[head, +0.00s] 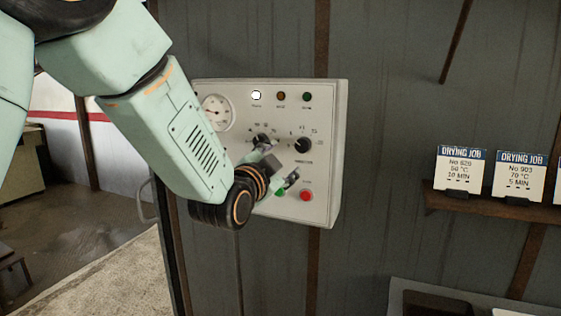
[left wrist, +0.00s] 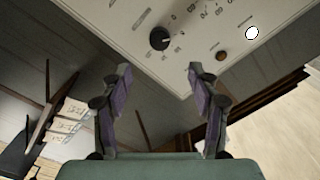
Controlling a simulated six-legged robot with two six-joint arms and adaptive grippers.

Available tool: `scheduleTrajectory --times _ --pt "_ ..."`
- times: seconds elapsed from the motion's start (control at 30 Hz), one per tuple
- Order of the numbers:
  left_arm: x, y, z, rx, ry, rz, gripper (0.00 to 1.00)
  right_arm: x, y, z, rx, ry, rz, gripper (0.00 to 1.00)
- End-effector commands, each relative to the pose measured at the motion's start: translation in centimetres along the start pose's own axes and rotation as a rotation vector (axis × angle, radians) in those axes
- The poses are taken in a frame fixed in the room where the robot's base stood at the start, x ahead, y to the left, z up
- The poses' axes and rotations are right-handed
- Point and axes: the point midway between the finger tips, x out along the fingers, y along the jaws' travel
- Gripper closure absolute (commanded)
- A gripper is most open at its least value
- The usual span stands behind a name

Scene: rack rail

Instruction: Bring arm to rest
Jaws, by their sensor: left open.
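My left arm comes in from the left in the head view, and its gripper (head: 276,176) is in front of the lower middle of a white control panel (head: 326,185). In the left wrist view the two fingers of the left gripper (left wrist: 160,95) stand wide apart with nothing between them. The panel (left wrist: 195,60) is beyond the fingertips, with a black knob (left wrist: 159,38) seen between and above them. In the head view the panel also has a gauge (head: 216,111), a right black knob (head: 305,145) and a red button (head: 306,195). My right gripper is not in view.
A shelf (head: 480,206) at the right holds drying job cards (head: 459,172). A pale tray-like surface (head: 480,298) lies at the lower right. The corrugated wall between panel and shelf is clear. A metal handle (head: 146,203) is left of the panel.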

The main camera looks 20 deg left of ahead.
Motion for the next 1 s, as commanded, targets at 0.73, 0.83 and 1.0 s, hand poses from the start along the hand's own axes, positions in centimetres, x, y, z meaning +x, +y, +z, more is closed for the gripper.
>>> scheduleTrajectory --times 0.73,0.83,1.0 --pt "-4.7 11.2 11.2 -0.474 -0.319 0.179 0.39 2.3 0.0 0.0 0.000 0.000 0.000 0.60" --pt "-7.0 15.7 15.5 -0.549 -0.438 0.227 0.39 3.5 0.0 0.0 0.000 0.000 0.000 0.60" --pt "-12.1 22.9 22.5 -0.645 -0.643 0.295 0.39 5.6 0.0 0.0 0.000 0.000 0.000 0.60"
